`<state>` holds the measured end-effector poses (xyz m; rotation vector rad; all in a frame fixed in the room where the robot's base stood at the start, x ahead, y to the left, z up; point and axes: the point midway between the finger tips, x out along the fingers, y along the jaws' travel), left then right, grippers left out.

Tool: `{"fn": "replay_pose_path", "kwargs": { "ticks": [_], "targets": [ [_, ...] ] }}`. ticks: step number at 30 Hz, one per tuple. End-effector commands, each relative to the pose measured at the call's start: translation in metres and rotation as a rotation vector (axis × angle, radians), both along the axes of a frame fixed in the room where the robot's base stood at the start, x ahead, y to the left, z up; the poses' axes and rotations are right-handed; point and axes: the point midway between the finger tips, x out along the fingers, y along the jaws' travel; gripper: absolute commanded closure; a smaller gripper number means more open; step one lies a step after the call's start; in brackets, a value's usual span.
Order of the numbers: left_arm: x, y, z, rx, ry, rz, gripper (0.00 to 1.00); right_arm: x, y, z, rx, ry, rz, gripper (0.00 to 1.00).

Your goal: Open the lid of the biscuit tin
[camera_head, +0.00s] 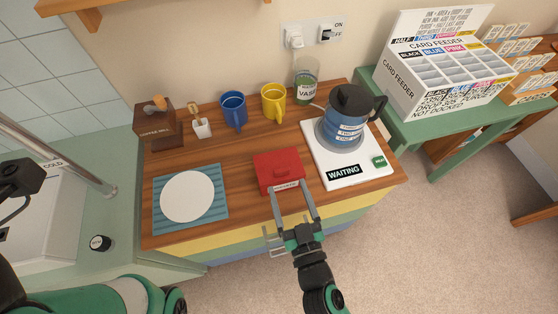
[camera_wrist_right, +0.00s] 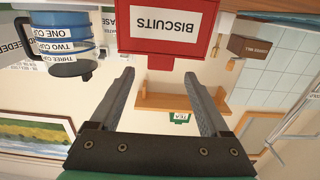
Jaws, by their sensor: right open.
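The biscuit tin (camera_head: 280,165) is a small red box near the front edge of the wooden counter, with its lid down. In the right wrist view the tin (camera_wrist_right: 211,30) appears upside down, with its white BISCUITS label and a red tab at the lower edge of its front. My right gripper (camera_head: 288,187) is open and empty at the front of the tin. Its two fingers (camera_wrist_right: 158,75) point toward the tin's front, one on each side of the tab, with nothing between them. Whether the fingertips touch the tin cannot be told. My left gripper is not in view.
A white base (camera_head: 345,175) with a WAITING sign and a blue-banded jug (camera_head: 345,125) stands right of the tin. A white plate (camera_head: 188,196) on a blue mat (camera_head: 218,215) lies left. Blue (camera_head: 233,108) and yellow (camera_head: 273,100) mugs stand behind. The counter's front edge is close.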

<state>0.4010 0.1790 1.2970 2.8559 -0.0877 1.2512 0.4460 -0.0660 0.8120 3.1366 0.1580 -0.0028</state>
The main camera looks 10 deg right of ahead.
Motion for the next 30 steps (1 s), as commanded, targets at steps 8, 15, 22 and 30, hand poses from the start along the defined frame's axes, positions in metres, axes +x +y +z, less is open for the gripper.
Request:
{"fn": "replay_pose_path", "kwargs": {
  "ticks": [8,15,22,30],
  "targets": [
    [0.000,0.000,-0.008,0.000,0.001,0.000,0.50,0.063,0.006,0.000,0.001,-0.003,-0.002,0.20],
    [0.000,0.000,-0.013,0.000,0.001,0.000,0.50,0.090,0.008,0.000,0.000,-0.001,-0.001,0.20],
    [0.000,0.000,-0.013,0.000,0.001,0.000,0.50,0.091,0.009,0.000,0.001,-0.001,0.000,0.20],
    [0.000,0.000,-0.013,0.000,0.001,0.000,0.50,0.091,0.009,0.000,0.000,-0.001,0.000,0.63]
  ]
}}
